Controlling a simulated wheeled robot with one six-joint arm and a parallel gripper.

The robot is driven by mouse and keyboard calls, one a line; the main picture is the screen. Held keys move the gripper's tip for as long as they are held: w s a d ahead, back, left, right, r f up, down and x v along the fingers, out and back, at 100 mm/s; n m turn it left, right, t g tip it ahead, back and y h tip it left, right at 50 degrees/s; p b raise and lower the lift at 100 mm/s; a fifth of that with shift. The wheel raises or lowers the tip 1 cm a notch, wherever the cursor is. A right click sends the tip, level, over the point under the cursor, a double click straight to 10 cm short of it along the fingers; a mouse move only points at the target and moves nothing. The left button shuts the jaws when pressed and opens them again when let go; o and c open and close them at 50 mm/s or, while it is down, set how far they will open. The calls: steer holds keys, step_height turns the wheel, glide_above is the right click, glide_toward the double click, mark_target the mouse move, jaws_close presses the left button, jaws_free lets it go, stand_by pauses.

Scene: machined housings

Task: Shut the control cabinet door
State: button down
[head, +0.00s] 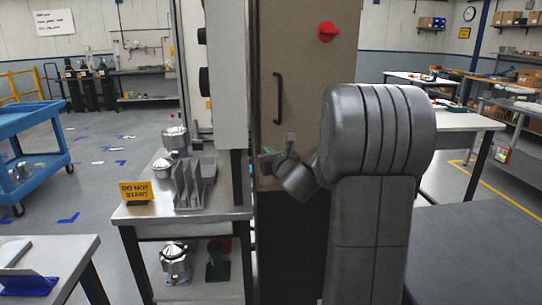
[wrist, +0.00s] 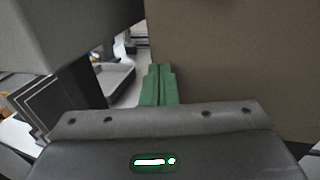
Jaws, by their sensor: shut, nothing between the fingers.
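The control cabinet door (head: 300,85) is a tan panel with a black vertical handle (head: 278,98) and a red rotary knob (head: 327,31). Its lower part is behind my arm. My gripper (head: 268,152) is below the handle, near the door's left edge, and partly hidden by its own wrist. In the wrist view its green fingers (wrist: 159,72) are together and empty. A tan panel (wrist: 235,65), seemingly the door, fills the right side there, close beside the fingertips. I cannot tell whether they touch it, or how far the door stands open.
A grey housing (head: 228,75) stands left of the door; a gap shows between grey and tan in the wrist view. A metal bench (head: 142,213) with machined parts and a yellow sign (head: 150,191) is at lower left. A blue cart (head: 30,123) stands far left.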

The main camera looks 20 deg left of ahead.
steer(key=shift+w+a, duration=0.1)
steer(key=shift+a, duration=0.05)
steer(key=x, duration=0.9)
steer(key=shift+w+r, duration=0.3)
steer(key=shift+r, duration=0.1)
